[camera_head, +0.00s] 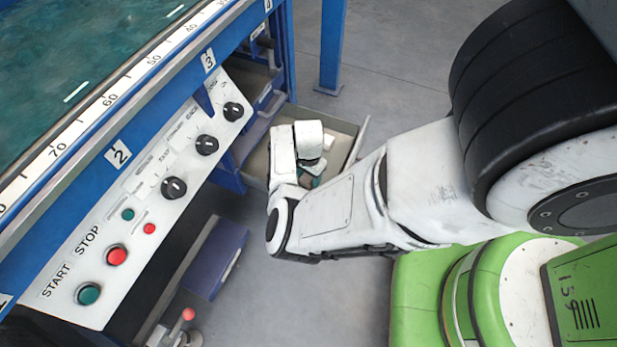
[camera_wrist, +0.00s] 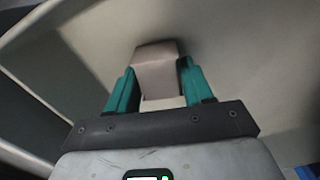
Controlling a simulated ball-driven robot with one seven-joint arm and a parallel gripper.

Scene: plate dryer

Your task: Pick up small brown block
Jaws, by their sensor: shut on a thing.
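In the wrist view, a small brownish block (camera_wrist: 157,68) stands between the two teal fingers of my gripper (camera_wrist: 159,84). The gripper is shut on it, with a finger against each side. The block's far end reaches past the fingertips. In the head view, my gripper is over the open drawer, mostly hidden behind my own white arm; a bit of teal finger (camera_head: 317,181) shows. I cannot make out the block there.
The open drawer (camera_head: 345,127) has pale walls around my gripper; its wall (camera_wrist: 75,12) also shows in the wrist view. The control panel (camera_head: 120,225) of the blue machine is at the left. A blue leg (camera_head: 331,45) stands behind the drawer. Grey floor is clear at the top right.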

